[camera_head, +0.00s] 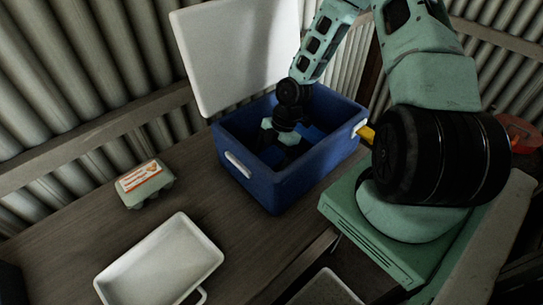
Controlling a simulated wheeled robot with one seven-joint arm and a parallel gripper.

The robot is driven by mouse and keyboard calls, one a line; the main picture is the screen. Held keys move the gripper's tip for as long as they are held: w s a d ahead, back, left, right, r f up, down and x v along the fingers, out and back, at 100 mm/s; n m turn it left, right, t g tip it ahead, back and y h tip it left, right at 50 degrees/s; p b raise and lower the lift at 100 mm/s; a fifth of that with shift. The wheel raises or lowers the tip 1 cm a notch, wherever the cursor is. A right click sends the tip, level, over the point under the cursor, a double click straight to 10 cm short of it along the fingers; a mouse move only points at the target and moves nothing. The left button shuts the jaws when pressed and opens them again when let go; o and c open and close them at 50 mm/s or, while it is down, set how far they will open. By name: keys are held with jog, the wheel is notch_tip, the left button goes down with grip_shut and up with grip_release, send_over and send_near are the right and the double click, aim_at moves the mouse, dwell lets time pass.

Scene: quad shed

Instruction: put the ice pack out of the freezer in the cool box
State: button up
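The blue cool box (290,187) stands on the wooden bench, with its white lid (232,52) raised at the back and a white handle on its near-left side. My gripper (284,158) reaches down inside the box, its fingers below the rim. The fingers are dark against the shadowed inside, so I cannot tell whether they are open or shut. A brighter blue patch (313,134) shows inside beside the gripper; I cannot tell whether it is the ice pack or the box's inner wall. No freezer is clearly recognisable in this view.
An egg carton (146,184) with an orange and white label lies left of the box. A white tray (162,266) lies at the front left of the bench. A yellow object (367,133) shows right of the box. Bare bench lies between carton and box.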

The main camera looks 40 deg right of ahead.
jog(key=shift+r, duration=0.1)
jog(key=v, duration=1.2)
jog(key=s+a+r+m+g+h, duration=0.1)
jog(key=s+a+r+m+h, duration=0.2)
jog(key=a, duration=0.5)
jog(key=s+a+r+m+h, duration=0.1)
jog(key=s+a+r+m, duration=0.1)
jog(key=a+r, duration=0.4)
jog(key=s+a+r+m+t, duration=0.1)
jog(key=s+a+r+m, duration=0.4)
jog(key=s+a, duration=0.7)
jog(key=shift+s+r+m, duration=0.4)
jog(key=shift+r, duration=0.6)
